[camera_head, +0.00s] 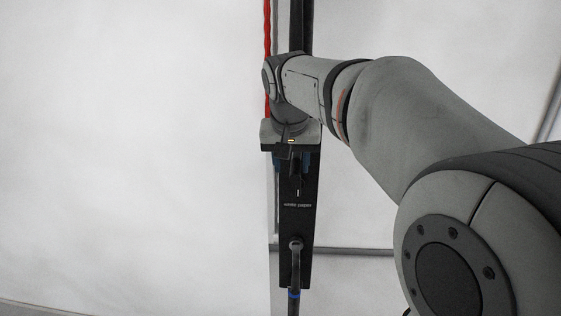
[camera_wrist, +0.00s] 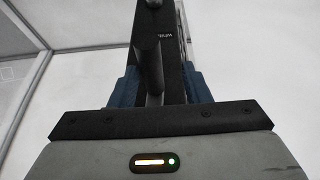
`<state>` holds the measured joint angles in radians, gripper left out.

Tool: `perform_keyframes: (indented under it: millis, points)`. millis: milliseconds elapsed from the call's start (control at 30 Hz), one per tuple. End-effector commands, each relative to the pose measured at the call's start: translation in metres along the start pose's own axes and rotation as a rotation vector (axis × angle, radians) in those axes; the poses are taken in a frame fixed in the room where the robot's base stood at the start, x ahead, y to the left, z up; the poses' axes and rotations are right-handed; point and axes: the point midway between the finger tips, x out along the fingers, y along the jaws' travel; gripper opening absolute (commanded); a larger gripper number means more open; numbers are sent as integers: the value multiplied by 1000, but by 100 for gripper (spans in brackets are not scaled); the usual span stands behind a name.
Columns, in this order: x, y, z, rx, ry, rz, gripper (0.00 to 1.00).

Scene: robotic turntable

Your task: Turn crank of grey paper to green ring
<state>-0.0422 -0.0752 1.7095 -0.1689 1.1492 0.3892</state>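My gripper (camera_head: 291,163) is at the upper part of a narrow black panel (camera_head: 296,225). Its two blue fingers show at either side of the panel. In the wrist view my gripper (camera_wrist: 160,88) has its fingers apart, with a dark crank-like rod (camera_wrist: 150,65) between them. The rod does not appear squeezed. White lettering on the panel is too small to read surely, so I cannot tell which label is grey paper. No green ring is visible; part of the panel is hidden by my gripper.
A dark bent handle or hose (camera_head: 295,262) with a blue band (camera_head: 293,295) is at the panel's lower end. A red cable (camera_head: 267,35) runs vertically at the top, beside a dark post. White walls and wide free room lie to the left.

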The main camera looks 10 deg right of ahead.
Motion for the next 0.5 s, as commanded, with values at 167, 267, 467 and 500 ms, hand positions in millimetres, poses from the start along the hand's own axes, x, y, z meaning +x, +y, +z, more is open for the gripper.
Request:
perform_keyframes:
  millis: [167,267,467,500]
  points:
    - [0,0,0,1,0,0,29]
    - [0,0,0,1,1,-1,20]
    - [-1,-1,0,1,1,-3,4]
    - [-1,-1,0,1,1,-3,1]
